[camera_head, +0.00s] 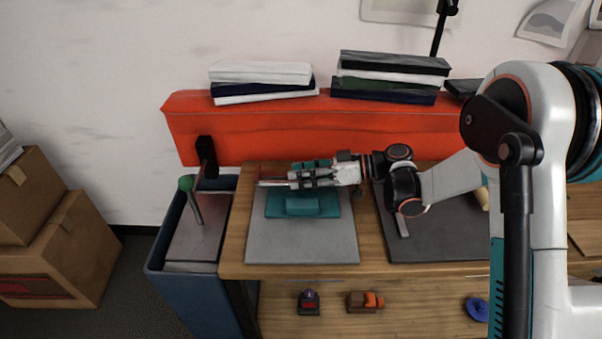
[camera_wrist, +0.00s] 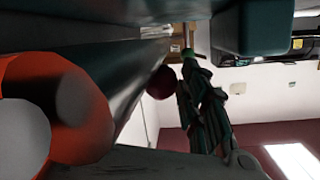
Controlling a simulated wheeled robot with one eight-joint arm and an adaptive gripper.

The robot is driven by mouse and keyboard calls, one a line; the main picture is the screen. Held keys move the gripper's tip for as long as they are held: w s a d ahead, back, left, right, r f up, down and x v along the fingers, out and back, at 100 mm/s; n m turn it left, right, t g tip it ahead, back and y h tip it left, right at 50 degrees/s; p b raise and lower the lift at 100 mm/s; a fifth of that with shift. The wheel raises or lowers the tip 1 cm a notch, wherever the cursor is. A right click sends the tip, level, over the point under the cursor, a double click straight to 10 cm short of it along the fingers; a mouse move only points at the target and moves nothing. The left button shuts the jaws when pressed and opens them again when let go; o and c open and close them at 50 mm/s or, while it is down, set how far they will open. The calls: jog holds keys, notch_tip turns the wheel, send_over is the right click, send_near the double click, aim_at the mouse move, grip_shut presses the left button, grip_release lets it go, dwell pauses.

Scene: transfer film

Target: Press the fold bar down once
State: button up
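A teal board (camera_head: 270,210) with a raised teal block (camera_head: 312,206) lies on a grey mat (camera_head: 300,245) on the wooden table. My gripper (camera_head: 293,180) reaches in from the right, low over the back of the board, its fingers pointing left. A thin pale strip with a reddish edge (camera_head: 268,182) shows by the fingertips; I cannot tell whether it is the fold bar or whether the fingers touch it. In the wrist view my dark fingers (camera_wrist: 203,105) appear close together, with a teal block (camera_wrist: 265,28) above them. No object is clearly seen between them.
A dark mat (camera_head: 440,245) lies to the right under my arm. A blue bin (camera_head: 190,285) with a green-knobbed lever (camera_head: 187,184) stands left of the table. Small toys (camera_head: 309,302) sit on the lower shelf.

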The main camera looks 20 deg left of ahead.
jog(key=shift+r, duration=0.15)
jog(key=shift+w+d, duration=0.1)
jog(key=shift+d, duration=0.05)
jog(key=v, duration=1.1)
jog(key=shift+d, duration=0.25)
